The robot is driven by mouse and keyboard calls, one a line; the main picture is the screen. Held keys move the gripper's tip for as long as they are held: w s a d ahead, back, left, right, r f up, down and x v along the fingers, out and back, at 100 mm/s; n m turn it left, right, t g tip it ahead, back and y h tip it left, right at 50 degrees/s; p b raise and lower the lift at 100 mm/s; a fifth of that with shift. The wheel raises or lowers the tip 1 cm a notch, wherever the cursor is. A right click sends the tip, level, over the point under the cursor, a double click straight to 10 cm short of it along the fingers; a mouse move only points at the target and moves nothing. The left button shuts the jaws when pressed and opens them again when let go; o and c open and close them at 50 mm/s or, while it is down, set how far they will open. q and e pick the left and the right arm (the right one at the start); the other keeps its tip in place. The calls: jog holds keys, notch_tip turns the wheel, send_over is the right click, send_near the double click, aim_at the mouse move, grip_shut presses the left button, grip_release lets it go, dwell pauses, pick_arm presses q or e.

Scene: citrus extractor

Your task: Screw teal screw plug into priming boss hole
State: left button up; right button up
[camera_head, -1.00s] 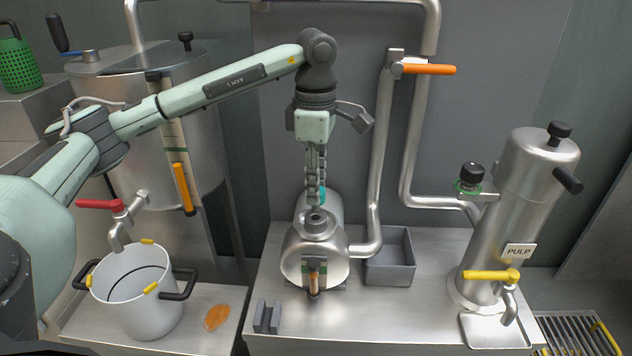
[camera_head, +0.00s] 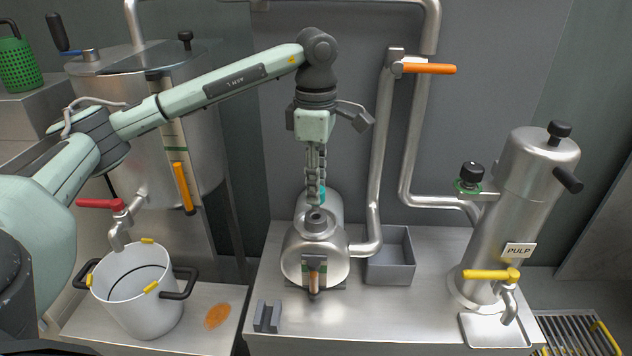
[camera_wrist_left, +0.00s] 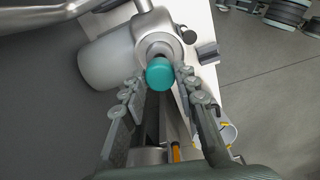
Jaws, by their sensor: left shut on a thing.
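The teal screw plug (camera_wrist_left: 160,74) sits between the fingertips of my left gripper (camera_wrist_left: 159,76) in the left wrist view. In the head view only a bit of teal (camera_head: 322,193) shows beside the fingers. My left gripper (camera_head: 315,195) points straight down, shut on the plug, right above the priming boss (camera_head: 316,222) on the steel pump body. The boss collar also shows just past the plug in the left wrist view (camera_wrist_left: 158,42). The hole is hidden by the plug and fingers, so I cannot tell how deep the plug sits. My right gripper is not in view.
A grey open bin (camera_head: 390,268) and a steel pipe stand right of the pump. A small grey notched block (camera_head: 267,317) is at the front left. A white pot (camera_head: 137,290) stands at left, the pulp cylinder (camera_head: 519,220) at right.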

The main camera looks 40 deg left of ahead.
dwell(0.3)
pick_arm(q)
jog(key=shift+f+b, duration=1.05)
jog(key=shift+f, duration=0.4)
jog(key=o, duration=1.2)
jog(key=shift+r, duration=0.1)
notch_tip(320, 180, up, 12)
